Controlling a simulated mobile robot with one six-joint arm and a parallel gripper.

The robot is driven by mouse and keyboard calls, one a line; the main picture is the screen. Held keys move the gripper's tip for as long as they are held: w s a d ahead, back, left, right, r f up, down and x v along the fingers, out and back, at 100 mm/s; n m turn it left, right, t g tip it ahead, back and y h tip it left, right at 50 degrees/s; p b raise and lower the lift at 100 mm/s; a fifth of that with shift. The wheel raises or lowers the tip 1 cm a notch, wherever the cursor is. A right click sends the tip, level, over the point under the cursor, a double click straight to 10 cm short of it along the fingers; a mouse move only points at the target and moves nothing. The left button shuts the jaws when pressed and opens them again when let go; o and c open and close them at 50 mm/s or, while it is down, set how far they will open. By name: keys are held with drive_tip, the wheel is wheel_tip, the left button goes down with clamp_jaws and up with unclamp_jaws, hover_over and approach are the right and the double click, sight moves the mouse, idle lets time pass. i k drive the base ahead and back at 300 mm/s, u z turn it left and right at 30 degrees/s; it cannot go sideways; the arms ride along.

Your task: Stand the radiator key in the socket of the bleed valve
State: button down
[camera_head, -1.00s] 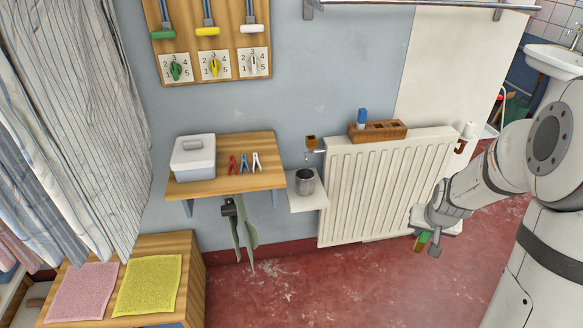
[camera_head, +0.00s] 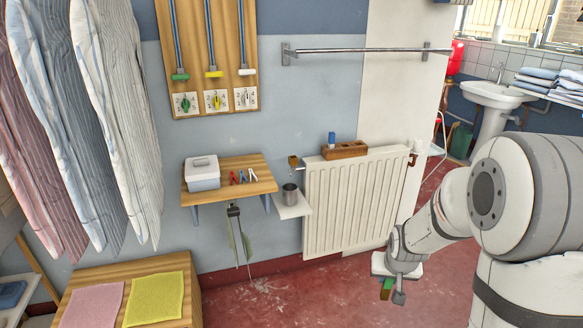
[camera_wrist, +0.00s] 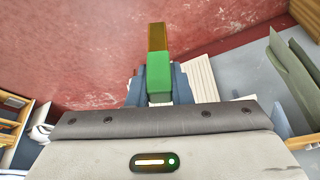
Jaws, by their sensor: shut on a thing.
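The radiator key, with a green grip (camera_wrist: 159,74) and a brass-coloured end (camera_wrist: 157,38), is held between my gripper's (camera_wrist: 158,92) fingers in the wrist view. In the head view the green of the key (camera_head: 387,284) shows below my gripper (camera_head: 393,284), low in front of the radiator's right part. The white radiator (camera_head: 350,205) stands against the wall. A small brass fitting, apparently the bleed valve (camera_head: 293,160), sticks out at its upper left corner. Its socket is too small to make out. The key is well apart from it, lower and to the right.
A wooden block (camera_head: 345,150) with a blue-topped item sits on the radiator. A metal cup (camera_head: 290,194) stands on a small white shelf (camera_head: 296,210) below the fitting. A wooden shelf (camera_head: 235,190) holds a white box and pegs. Red floor ahead is clear.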

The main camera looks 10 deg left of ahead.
sight(293, 160)
drive_tip(key=u, duration=0.85)
drive_tip(key=i, duration=1)
drive_tip(key=u, duration=0.05)
